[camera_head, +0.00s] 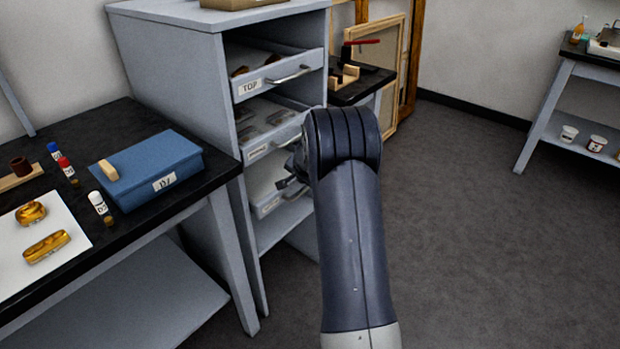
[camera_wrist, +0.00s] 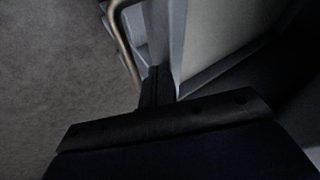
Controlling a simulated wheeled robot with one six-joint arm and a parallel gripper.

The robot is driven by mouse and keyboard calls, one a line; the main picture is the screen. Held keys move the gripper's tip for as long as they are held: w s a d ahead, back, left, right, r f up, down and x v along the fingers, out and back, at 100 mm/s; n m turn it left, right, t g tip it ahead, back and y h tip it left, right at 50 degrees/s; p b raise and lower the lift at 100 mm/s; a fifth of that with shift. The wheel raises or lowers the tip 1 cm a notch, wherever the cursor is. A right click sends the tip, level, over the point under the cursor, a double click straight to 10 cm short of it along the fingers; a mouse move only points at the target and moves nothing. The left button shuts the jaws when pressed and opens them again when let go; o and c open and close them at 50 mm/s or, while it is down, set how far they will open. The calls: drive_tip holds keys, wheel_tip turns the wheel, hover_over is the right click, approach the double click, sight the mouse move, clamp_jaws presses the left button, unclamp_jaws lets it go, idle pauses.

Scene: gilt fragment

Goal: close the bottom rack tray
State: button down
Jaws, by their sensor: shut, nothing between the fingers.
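The bottom rack tray (camera_head: 268,204) is a pale grey drawer with a small label, low in the grey rack. It appears pulled out of the rack by some amount, and its right side is hidden behind my arm. My gripper (camera_head: 290,176) is at the tray's right part, mostly hidden by my arm in the head view. In the wrist view my gripper (camera_wrist: 151,84) is shut and empty, its dark fingers close beside a pale grey panel edge. A curved metal handle (camera_wrist: 122,42) runs just left of the fingers. I cannot tell whether they touch.
The top tray (camera_head: 280,78) and middle tray (camera_head: 275,139) are above in the same rack (camera_head: 170,60). A black-topped table (camera_head: 120,120) with a blue box (camera_head: 150,165) and small bottles stands left. Open grey floor (camera_head: 480,240) lies to the right.

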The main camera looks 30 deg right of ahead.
drive_tip(key=shift+w+a+r+p, duration=0.1)
drive_tip(key=shift+w+a+p, duration=0.2)
drive_tip(key=shift+w, duration=0.5)
drive_tip(key=shift+w+a+p, duration=0.15)
drive_tip(key=shift+w+a, duration=0.2)
drive_tip(key=shift+w, duration=0.4)
